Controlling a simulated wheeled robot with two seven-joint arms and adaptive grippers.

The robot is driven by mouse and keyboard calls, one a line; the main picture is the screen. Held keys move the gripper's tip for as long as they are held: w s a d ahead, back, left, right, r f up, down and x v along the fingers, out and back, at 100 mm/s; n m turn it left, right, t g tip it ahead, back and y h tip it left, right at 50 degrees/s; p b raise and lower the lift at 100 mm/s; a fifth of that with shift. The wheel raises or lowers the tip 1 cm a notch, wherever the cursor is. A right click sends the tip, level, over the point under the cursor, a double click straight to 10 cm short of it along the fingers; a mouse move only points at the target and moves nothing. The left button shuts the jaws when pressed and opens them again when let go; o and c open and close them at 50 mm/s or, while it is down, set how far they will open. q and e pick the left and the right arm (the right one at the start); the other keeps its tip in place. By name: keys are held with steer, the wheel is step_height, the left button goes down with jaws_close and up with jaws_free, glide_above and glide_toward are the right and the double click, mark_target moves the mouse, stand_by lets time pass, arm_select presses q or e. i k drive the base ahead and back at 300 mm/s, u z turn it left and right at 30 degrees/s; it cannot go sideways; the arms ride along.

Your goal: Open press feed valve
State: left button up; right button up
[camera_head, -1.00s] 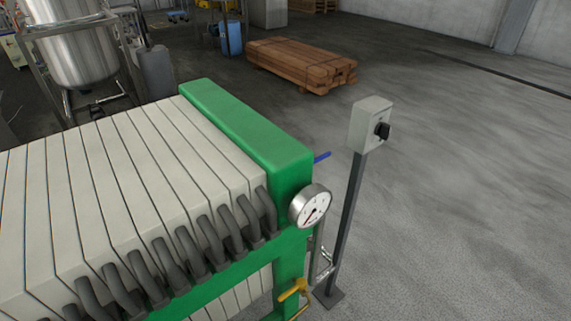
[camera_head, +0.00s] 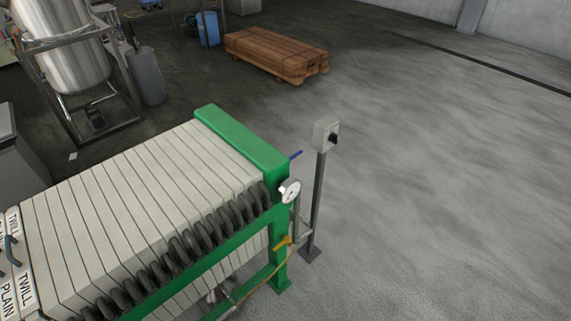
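The filter press, with its green frame (camera_head: 245,145) and a pack of pale plates (camera_head: 150,190), fills the lower left of the head view. A blue lever handle (camera_head: 295,155) sticks out behind the green end block. A yellow valve handle (camera_head: 282,242) sits low by the end frame, under a round white gauge (camera_head: 290,190). I cannot tell which of the two handles is the press feed valve. Neither of my grippers shows in the view.
A grey switch box (camera_head: 326,135) stands on a post (camera_head: 317,200) just right of the press. A wooden stack (camera_head: 276,54) lies behind. A steel tank (camera_head: 65,50) stands at upper left. The floor at right (camera_head: 450,190) is clear.

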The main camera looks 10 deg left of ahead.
mark_target(298, 153)
steer(key=z, duration=0.95)
steer(key=i, duration=2.05)
steer(key=u, duration=2.95)
